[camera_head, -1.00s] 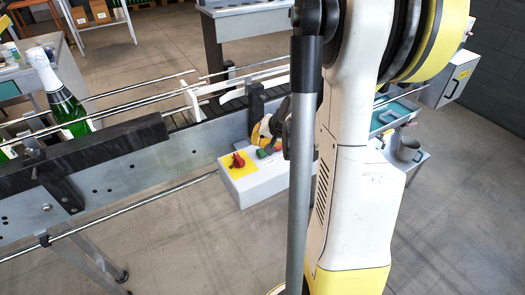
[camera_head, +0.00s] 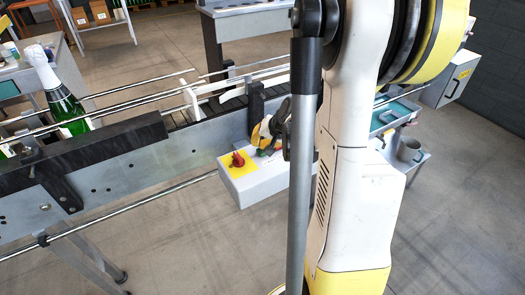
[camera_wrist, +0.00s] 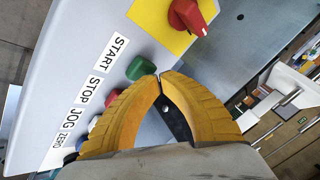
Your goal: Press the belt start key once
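The control box (camera_head: 262,187) hangs on the near side of the conveyor. In the wrist view its label strip reads START, STOP, JOG and ZERO beside a row of buttons. The green start key (camera_wrist: 141,68) is beside the START label, with the red stop key (camera_wrist: 113,97) below it. My gripper (camera_wrist: 160,76) has its two orange fingers together at the tips, with nothing seen between them. The tips are right beside the green key's edge in the picture; I cannot tell whether they touch it. In the head view my gripper (camera_head: 262,148) is low over the box.
A red rotary knob (camera_wrist: 187,16) on a yellow plate (camera_wrist: 150,14) is close to the green key. The conveyor (camera_head: 130,165) with rails runs behind the box, carrying a green foil-necked bottle (camera_head: 66,104) at left. Open floor lies in front.

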